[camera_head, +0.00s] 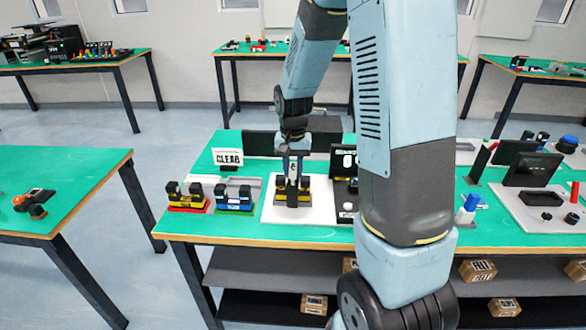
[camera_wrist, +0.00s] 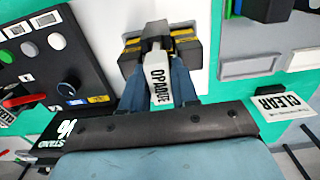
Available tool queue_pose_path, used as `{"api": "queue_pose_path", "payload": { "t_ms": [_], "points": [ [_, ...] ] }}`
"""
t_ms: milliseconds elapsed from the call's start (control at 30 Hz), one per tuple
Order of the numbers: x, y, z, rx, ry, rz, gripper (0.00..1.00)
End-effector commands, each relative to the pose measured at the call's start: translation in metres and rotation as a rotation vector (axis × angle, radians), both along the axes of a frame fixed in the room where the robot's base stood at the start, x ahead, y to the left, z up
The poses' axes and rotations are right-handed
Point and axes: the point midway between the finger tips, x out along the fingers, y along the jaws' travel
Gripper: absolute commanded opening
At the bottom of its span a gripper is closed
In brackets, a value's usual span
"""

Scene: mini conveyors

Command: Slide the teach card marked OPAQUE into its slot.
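The white teach card marked OPAQUE (camera_wrist: 160,80) is between the blue fingers of my gripper (camera_wrist: 159,72), which appear shut on it. In the head view my gripper (camera_head: 293,178) points down over a yellow-and-black fork-shaped device (camera_head: 281,199) on a white plate (camera_head: 316,213). The device also shows just beyond the card in the wrist view (camera_wrist: 187,46). I cannot tell whether card and device touch. A pale grey bar with recesses (camera_wrist: 252,66) lies right of the device in the wrist view; I cannot tell which opening is the OPAQUE slot.
A CLEAR card (camera_head: 228,157) stands at the back left of the green table. Red-based (camera_head: 187,206) and green-based (camera_head: 233,209) devices stand left of the plate. A black control panel (camera_wrist: 50,60) lies on the other side. My arm hides part of the table.

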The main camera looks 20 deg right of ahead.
Motion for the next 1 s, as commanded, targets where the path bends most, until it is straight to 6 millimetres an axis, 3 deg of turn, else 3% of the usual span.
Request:
{"api": "queue_pose_path", "payload": {
  "t_ms": [267,633,767,1000],
  "points": [
    [0.0,0.0,0.0,0.0,0.0,0.0,0.56],
    [0.0,0.0,0.006,0.001,-0.001,0.0,0.57],
    [0.001,0.0,0.023,0.0,-0.004,0.0,0.57],
    [0.001,0.0,0.07,0.0,-0.005,0.0,0.57]
  ]
}}
